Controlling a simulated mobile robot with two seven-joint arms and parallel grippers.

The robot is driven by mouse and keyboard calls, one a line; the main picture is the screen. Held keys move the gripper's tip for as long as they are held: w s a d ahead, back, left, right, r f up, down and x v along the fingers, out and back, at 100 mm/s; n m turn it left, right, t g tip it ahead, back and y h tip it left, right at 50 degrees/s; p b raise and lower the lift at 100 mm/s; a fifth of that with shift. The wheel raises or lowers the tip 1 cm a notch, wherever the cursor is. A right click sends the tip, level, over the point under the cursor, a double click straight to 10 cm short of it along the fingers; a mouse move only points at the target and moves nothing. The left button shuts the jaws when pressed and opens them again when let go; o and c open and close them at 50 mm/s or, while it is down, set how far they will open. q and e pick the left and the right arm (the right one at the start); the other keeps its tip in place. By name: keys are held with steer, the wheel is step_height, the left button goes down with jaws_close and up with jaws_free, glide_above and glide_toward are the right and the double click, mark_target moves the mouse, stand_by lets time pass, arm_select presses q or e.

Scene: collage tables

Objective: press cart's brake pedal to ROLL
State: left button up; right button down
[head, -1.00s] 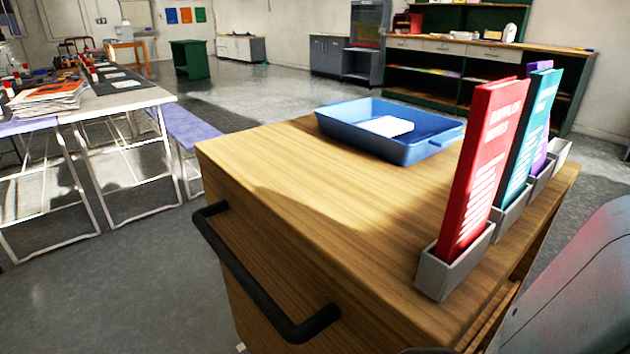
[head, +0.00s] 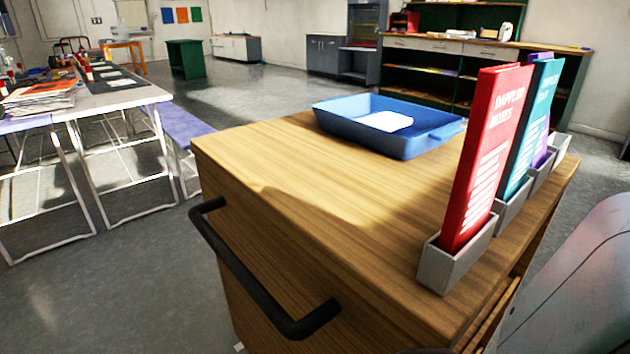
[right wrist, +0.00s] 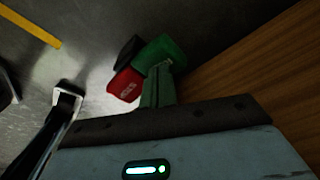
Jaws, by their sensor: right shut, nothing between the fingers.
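The wooden cart (head: 300,190) stands in front of me in the head view, with a black bar handle (head: 255,280) on its near left side. In the right wrist view, a red pedal part (right wrist: 125,86) with pale lettering and a green pedal part (right wrist: 168,50) lie low beside the cart's wooden side (right wrist: 245,80). My right gripper (right wrist: 159,66) is shut and empty, its fingers pointing at the pedal and overlapping the green part. I cannot tell whether they touch. The pedal is hidden in the head view. My left gripper is not in view.
A blue tray (head: 385,145) and upright books in grey holders, one red (head: 485,160), stand on the cart top. A white-legged table (head: 110,110) stands left. A yellow floor strip (right wrist: 30,25) and a dark bar with a pale end (right wrist: 68,100) show in the wrist view.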

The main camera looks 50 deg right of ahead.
steer(key=shift+f, duration=0.3)
steer(key=shift+r, duration=0.2)
steer(key=shift+r+p, duration=1)
steer(key=shift+r, duration=0.4)
steer(key=shift+r+p, duration=1.55)
steer(key=shift+r, duration=0.45)
steer(key=shift+a+f, duration=0.1)
